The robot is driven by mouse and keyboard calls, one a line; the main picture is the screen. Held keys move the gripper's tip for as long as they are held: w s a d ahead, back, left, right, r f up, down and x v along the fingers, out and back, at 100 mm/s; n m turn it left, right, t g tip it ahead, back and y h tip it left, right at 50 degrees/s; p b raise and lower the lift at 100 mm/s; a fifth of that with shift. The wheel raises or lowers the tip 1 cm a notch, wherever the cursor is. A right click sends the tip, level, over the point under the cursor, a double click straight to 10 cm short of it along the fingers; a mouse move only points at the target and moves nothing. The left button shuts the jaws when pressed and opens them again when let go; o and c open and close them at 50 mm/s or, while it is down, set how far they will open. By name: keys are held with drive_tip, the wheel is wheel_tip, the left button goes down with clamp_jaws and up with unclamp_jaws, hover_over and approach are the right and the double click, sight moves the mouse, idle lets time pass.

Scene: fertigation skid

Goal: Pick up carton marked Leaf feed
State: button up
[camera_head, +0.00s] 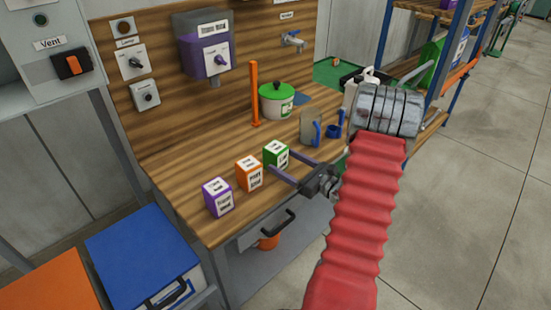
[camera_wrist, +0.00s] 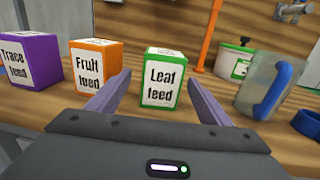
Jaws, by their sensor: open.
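The Leaf feed carton (camera_head: 276,155) is green with white labels and stands upright on the wooden bench, the rightmost of three cartons. In the wrist view the Leaf feed carton (camera_wrist: 162,78) faces me, its label readable. My gripper (camera_head: 287,163) is open, its two fingers reaching towards the carton. In the wrist view my gripper (camera_wrist: 158,90) has one finger to the left and one to the right of the carton's lower part. I cannot tell whether either finger touches it. The orange Fruit feed carton (camera_head: 249,173) and purple Trace feed carton (camera_head: 218,198) stand to its left.
A clear jug with blue handle (camera_head: 309,128) and a blue cup (camera_head: 334,130) stand right of the carton. A green-lidded pot (camera_head: 277,101) and an orange upright post (camera_head: 254,95) are behind.

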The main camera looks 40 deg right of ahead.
drive_tip(key=shift+w+a, duration=0.15)
drive_tip(key=shift+w, duration=2.5)
drive_tip(key=shift+c, duration=0.2)
drive_tip(key=c, duration=1.4)
